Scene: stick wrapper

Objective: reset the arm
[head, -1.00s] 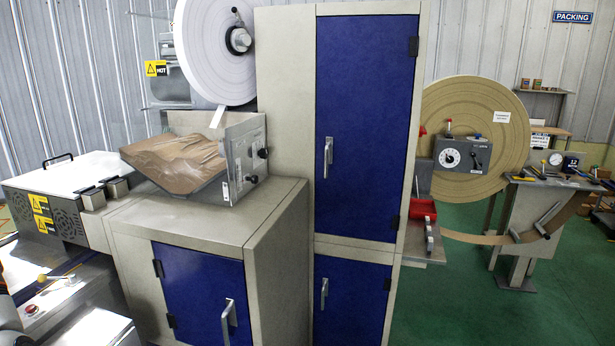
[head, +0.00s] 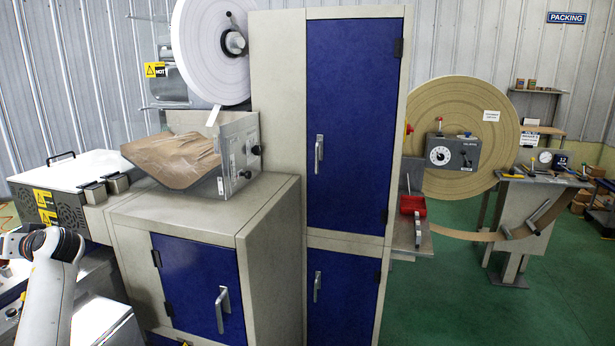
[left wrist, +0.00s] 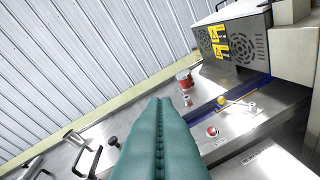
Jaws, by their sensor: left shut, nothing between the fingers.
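In the left wrist view my left gripper (left wrist: 160,108) shows as two long green fingers pressed together, with nothing between them. It is over a metal machine top with a red button (left wrist: 212,131) and a yellow-knobbed lever (left wrist: 222,101). In the head view only a white link of my left arm shows at the lower left; the gripper itself is outside that picture. My right gripper and right arm are in neither view.
A vented box with yellow warning labels (head: 43,199) stands at the left. A beige cabinet with blue doors (head: 352,120) fills the middle. A tray of brown wrapping (head: 175,158) sits on the lower cabinet (head: 200,212). Green floor (head: 440,300) is open at the right.

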